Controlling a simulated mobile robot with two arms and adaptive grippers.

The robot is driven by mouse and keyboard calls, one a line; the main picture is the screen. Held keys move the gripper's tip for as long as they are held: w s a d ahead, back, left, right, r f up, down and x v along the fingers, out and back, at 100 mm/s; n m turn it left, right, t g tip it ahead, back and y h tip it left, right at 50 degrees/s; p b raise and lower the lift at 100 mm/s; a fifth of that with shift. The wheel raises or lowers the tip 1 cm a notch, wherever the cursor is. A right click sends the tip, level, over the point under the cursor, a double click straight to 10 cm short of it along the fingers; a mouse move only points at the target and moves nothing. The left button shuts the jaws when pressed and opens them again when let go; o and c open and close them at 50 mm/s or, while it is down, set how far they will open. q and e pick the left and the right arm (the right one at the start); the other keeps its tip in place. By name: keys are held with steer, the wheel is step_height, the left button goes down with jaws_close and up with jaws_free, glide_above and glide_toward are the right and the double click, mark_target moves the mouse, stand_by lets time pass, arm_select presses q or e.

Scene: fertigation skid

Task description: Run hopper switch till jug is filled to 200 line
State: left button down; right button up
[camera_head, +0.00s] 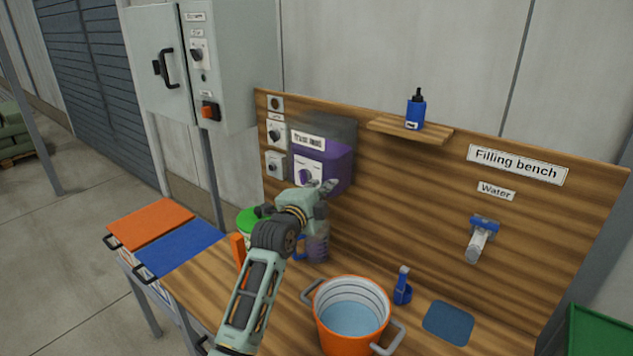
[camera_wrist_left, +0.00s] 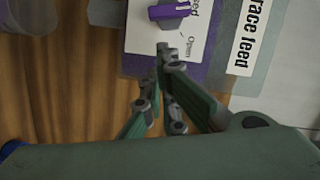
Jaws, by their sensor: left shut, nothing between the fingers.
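The hopper is a purple box (camera_head: 335,168) labelled Trace feed on the bench's back board. Its switch is a purple knob (camera_head: 305,177) on a white plate; the left wrist view shows the knob (camera_wrist_left: 170,10) with the word Open beside it. The jug (camera_head: 315,247), translucent with a blue-purple handle, stands below the hopper, partly hidden by my left arm. Its 200 line and level cannot be read. My left gripper (camera_head: 327,187) is shut and empty in front of the hopper; its fingertips (camera_wrist_left: 166,58) appear close to the plate, beside the knob. Contact cannot be told.
An orange bucket (camera_head: 337,338) of water stands at the bench front. A green-topped container (camera_head: 250,218) is left of the jug. A water tap (camera_head: 480,238) sticks out at right.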

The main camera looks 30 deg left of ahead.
mark_target(304, 176)
arm_select(q)
steer(key=shift+a+f, duration=0.2)
steer(key=shift+a, duration=0.8)
steer(key=shift+d, duration=0.1)
steer(key=shift+f, duration=0.1)
steer(key=shift+a+f+m+b, duration=0.2)
steer(key=shift+a+m+b, duration=0.25)
steer(key=shift+b, duration=0.25)
